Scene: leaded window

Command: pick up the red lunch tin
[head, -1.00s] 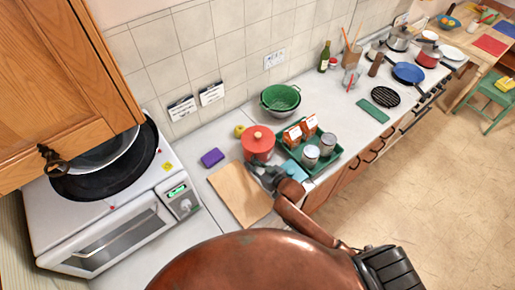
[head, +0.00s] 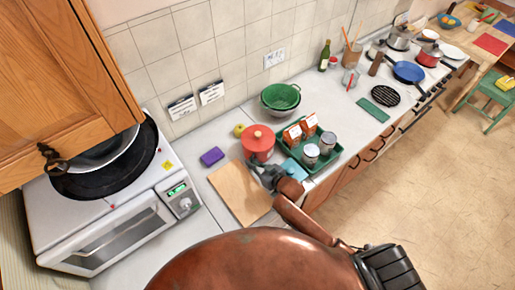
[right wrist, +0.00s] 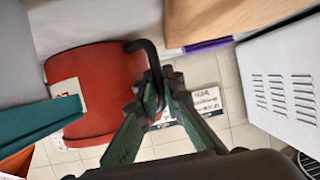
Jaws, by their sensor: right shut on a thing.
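My right gripper (head: 265,177) is low at the tin's near side. In the right wrist view its fingers (right wrist: 153,95) are closed on the dark handle. The fingertips partly hide the grip, and I cannot tell whether the tin is clear of the counter. My left gripper is not in view.
The green tray (head: 335,156) holds cartons and metal canisters close to the tin's right. A wooden board (head: 238,192), a purple block (head: 212,157) and a yellow-green fruit (head: 239,130) are to its left. A green colander (head: 281,97) stands behind. A white microwave (head: 110,240) is at left.

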